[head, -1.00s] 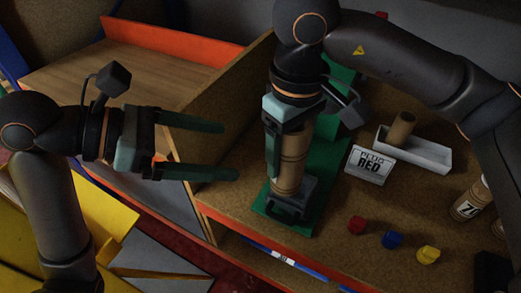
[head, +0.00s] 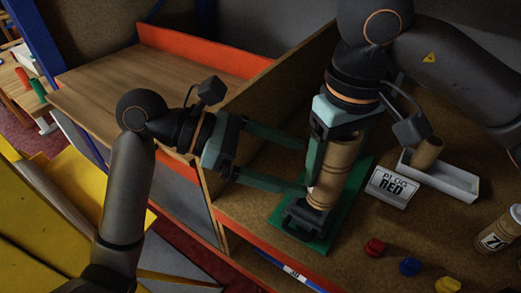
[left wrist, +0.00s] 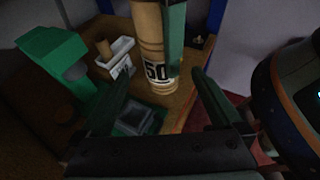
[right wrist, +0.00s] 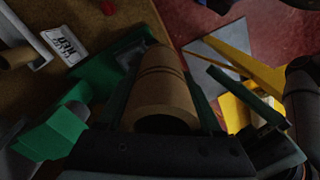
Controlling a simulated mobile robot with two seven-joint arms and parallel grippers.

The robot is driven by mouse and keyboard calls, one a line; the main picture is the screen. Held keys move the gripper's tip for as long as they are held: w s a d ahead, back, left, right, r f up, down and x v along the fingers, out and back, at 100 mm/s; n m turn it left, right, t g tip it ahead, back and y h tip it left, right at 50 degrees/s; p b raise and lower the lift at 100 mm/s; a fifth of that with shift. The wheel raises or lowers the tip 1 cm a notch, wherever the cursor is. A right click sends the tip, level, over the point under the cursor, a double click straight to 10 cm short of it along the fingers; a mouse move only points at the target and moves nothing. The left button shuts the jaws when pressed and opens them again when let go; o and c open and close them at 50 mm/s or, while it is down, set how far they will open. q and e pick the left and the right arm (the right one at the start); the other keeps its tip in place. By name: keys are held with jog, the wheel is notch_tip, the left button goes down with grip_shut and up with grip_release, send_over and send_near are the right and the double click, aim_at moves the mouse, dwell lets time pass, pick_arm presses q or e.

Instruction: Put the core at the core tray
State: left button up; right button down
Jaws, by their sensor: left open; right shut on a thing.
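The core (head: 340,165) is a brown cardboard tube with darker bands. It stands slightly tilted in my right gripper (head: 334,160), which is shut on it. In the left wrist view the core (left wrist: 148,35) shows a "50" label; in the right wrist view I look at its open end (right wrist: 165,105). Its lower end is close to a dark grey fixture (head: 300,222) on a green base (head: 345,205); contact is unclear. My left gripper (head: 304,166) is open and empty, its fingertips just left of the core. A white tray (head: 450,183) holds a short brown tube (head: 427,152).
A "PLUG RED" card (head: 391,187) stands between the green base and the white tray. Red (head: 374,247), blue (head: 410,266) and yellow (head: 447,285) plugs lie at the front. A wooden divider (head: 265,80) rises behind my left gripper.

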aim_at(325, 173)
pick_arm(q)
jog(key=x, duration=0.7)
jog(key=shift+c, duration=0.4)
jog(key=shift+w+a, duration=0.1)
jog(key=shift+w, duration=0.05)
jog(key=c, duration=1.3)
jog(key=shift+r, duration=0.1)
jog(key=shift+c, duration=0.4)
pick_arm(e)
grip_release()
jog(key=shift+s+a, duration=0.1)
jog(key=shift+r, duration=0.1)
